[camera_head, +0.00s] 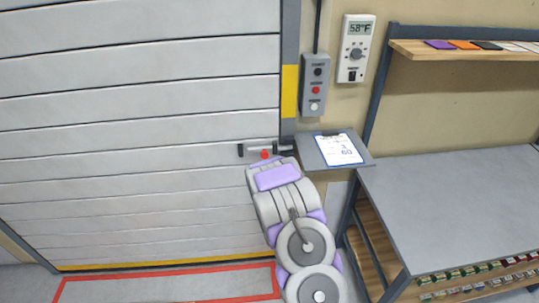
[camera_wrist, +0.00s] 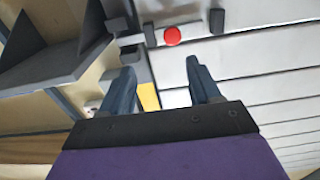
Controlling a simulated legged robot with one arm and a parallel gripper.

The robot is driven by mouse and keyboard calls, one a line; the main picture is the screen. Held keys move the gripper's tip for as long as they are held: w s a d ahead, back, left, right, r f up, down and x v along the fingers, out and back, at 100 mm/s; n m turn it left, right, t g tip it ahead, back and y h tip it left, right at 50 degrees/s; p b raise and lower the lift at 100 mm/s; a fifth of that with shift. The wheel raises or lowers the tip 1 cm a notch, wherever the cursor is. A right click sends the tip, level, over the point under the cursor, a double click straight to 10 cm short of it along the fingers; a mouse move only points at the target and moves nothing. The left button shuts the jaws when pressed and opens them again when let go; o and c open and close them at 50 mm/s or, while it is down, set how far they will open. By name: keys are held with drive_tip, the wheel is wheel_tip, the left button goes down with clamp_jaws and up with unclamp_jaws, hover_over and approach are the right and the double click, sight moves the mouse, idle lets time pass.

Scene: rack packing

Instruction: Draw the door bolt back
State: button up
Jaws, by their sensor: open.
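The door bolt (camera_head: 256,146) is a pale bar with a red knob (camera_head: 265,154), in dark brackets at the right edge of the white slatted door (camera_head: 140,120). In the wrist view, the red knob (camera_wrist: 172,36) lies beyond my fingertips, between dark brackets, with the bolt bar (camera_wrist: 192,30) running sideways. My gripper (camera_wrist: 158,72) is open and empty, its two blue-grey fingers apart, and the knob is not between them. In the head view, my gripper (camera_head: 266,162) is just below the bolt; my arm hides most of the fingers.
A grey shelf with a clipboard (camera_head: 338,149) juts out right of the bolt, close to my arm. A control box (camera_head: 315,85) and a thermostat (camera_head: 356,48) hang above. A grey workbench (camera_head: 450,195) stands at right. Red floor tape (camera_head: 165,273) marks the floor before the door.

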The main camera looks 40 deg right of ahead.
sight(265, 156)
drive_tip(key=x, duration=0.5)
drive_tip(key=a+b+x, duration=0.1)
drive_tip(key=x, duration=0.4)
drive_tip(key=w+b+x, duration=0.1)
drive_tip(key=x, duration=0.4)
drive_tip(key=shift+w+a+r, duration=0.15)
drive_tip(key=shift+w+r, duration=0.15)
drive_tip(key=shift+r, duration=0.1)
drive_tip(key=shift+d+r, duration=0.1)
drive_tip(key=shift+d, duration=0.15)
drive_tip(key=shift+w+a, duration=0.2)
drive_tip(key=shift+a, duration=0.3)
drive_tip(key=shift+a+r, duration=0.1)
drive_tip(key=shift+a, duration=0.1)
drive_tip(key=shift+c, duration=0.3)
drive_tip(key=shift+s, duration=0.1)
drive_tip(key=c, duration=0.3)
drive_tip(key=shift+d, duration=0.35)
drive_tip(key=c, duration=0.5)
drive_tip(key=shift+a, duration=0.1)
clamp_jaws()
